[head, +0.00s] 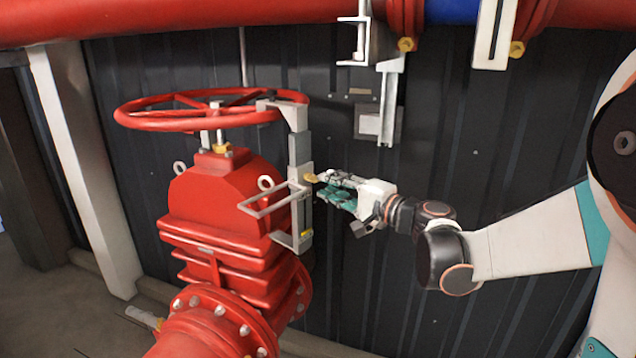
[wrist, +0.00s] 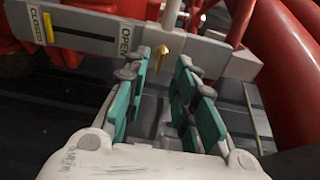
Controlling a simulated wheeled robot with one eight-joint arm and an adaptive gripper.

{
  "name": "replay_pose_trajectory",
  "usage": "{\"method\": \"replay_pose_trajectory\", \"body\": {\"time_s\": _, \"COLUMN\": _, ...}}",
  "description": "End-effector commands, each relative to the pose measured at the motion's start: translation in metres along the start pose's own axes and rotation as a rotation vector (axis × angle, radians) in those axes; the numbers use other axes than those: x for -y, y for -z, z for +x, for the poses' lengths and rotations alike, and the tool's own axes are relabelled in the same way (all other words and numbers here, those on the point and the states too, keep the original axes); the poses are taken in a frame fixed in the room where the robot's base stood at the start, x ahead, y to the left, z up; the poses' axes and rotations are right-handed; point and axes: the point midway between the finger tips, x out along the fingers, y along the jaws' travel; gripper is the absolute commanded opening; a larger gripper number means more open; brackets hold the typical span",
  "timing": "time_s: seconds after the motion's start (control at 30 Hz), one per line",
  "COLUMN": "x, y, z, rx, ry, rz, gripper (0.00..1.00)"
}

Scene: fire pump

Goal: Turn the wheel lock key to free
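The brass-yellow lock key (head: 311,178) sticks out of the right side of the grey wheel lock (head: 300,185), beside the red valve. In the wrist view the key (wrist: 162,50) is near the fingertips, roughly between them in the picture, with a gap on each side. My gripper (head: 325,182) reaches in from the right, close to the key. In the wrist view my gripper (wrist: 164,62) has its teal fingers apart, with nothing held. Whether the key lies fully between the fingers in depth is unclear. The red handwheel (head: 210,108) sits above, with the lock's upper bracket at its rim.
A grey plate (wrist: 90,25) carries the words CLOSED and OPEN and a yellow mark near CLOSED. A grey frame (head: 262,202) juts from the lock. Red pipes (wrist: 285,45) stand at right in the wrist view. The dark wall (head: 430,190) is behind my gripper.

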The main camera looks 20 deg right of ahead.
Motion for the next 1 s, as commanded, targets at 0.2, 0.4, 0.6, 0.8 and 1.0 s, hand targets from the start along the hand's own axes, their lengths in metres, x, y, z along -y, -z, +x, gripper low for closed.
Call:
{"method": "replay_pose_trajectory", "body": {"time_s": 0.2, "x": 0.0, "y": 0.0, "z": 0.031, "rx": 0.001, "ry": 0.0, "rz": 0.0, "gripper": 0.25}}
{"method": "replay_pose_trajectory", "body": {"time_s": 0.4, "x": 0.0, "y": 0.0, "z": 0.042, "rx": 0.0, "ry": 0.0, "rz": 0.0, "gripper": 0.25}}
{"method": "replay_pose_trajectory", "body": {"time_s": 0.6, "x": 0.0, "y": 0.0, "z": 0.042, "rx": -0.001, "ry": 0.0, "rz": 0.0, "gripper": 0.25}}
{"method": "replay_pose_trajectory", "body": {"time_s": 0.8, "x": 0.0, "y": 0.0, "z": 0.042, "rx": 0.0, "ry": 0.0, "rz": 0.0, "gripper": 0.0}}
{"method": "replay_pose_trajectory", "body": {"time_s": 1.0, "x": 0.0, "y": 0.0, "z": 0.042, "rx": 0.0, "ry": -0.001, "rz": 0.0, "gripper": 0.0}}
